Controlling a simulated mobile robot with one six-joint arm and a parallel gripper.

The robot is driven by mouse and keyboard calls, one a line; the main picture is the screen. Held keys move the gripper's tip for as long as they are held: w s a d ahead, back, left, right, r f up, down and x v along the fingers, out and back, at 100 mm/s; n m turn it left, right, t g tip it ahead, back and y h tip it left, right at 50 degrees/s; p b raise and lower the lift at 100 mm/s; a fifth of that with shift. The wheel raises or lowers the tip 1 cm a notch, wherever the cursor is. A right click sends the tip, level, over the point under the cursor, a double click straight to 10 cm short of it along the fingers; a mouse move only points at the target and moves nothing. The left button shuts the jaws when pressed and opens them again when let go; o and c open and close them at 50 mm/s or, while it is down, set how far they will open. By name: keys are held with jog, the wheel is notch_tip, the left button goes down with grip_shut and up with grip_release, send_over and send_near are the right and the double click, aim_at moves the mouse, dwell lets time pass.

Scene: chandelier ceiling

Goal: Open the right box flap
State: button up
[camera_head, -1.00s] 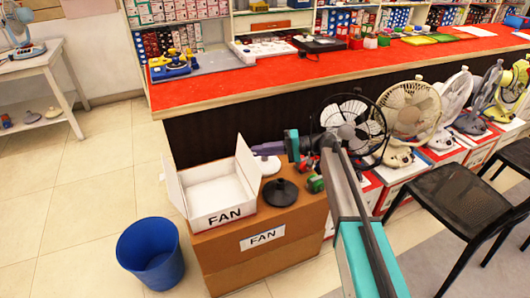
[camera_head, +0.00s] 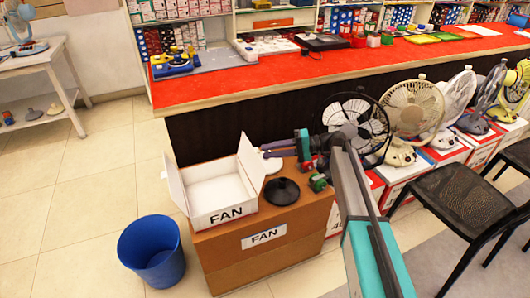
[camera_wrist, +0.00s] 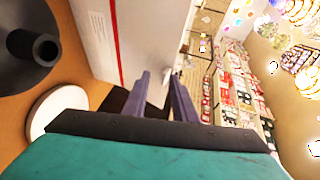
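An open white box marked FAN (camera_head: 226,216) stands on a larger brown FAN carton (camera_head: 232,243). Its right flap (camera_head: 251,168) stands up, leaning slightly outward. Its left flap (camera_head: 174,184) is also raised. My gripper (camera_head: 264,149) is just right of the right flap, close to its upper edge. In the wrist view my gripper's two purple-grey fingers (camera_wrist: 161,90) are spread apart beside a white panel with a red stripe (camera_wrist: 98,38). I cannot tell whether the fingers touch the flap. Nothing shows gripped between them.
A black round base (camera_head: 282,192) and a pale round base (camera_head: 272,164) sit on the carton beside the white box. A blue bin (camera_head: 151,252) stands left, several fans (camera_head: 413,107) and a black chair (camera_head: 462,200) right. The red counter (camera_head: 330,72) is behind.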

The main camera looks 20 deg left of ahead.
jog(key=v, duration=1)
jog(key=shift+d+r, duration=0.15)
jog(key=shift+d, duration=0.15)
jog(key=shift+w, duration=0.1)
jog(key=s+d+f+m+t+h+p, duration=0.1)
jog(key=s+d+f+m+h, duration=0.1)
jog(key=s+d+f, duration=0.55)
jog(key=s+d+f+m+h+p, duration=0.1)
jog(key=s+d+f+h+p, duration=0.2)
jog(key=f, duration=0.7)
jog(key=s+d+f+m+t+h, duration=0.1)
jog(key=s+d+f+m, duration=0.1)
jog(key=s+d+f, duration=0.45)
jog(key=s+d+f+h+p, duration=0.1)
jog(key=s+d+f+h, duration=0.2)
jog(key=s+d, duration=0.4)
jog(key=s+d+f+h+p, duration=0.1)
jog(key=s+d+f, duration=0.4)
jog(key=s, duration=0.7)
jog(key=s+d+f+g+h+p, duration=0.1)
jog(key=s+d+f+h, duration=0.3)
jog(key=s+d, duration=0.4)
jog(key=shift+s+d+f+h+p, duration=0.35)
jog(key=shift+s+p, duration=0.15)
jog(key=shift+s, duration=0.65)
jog(key=shift+a, duration=0.15)
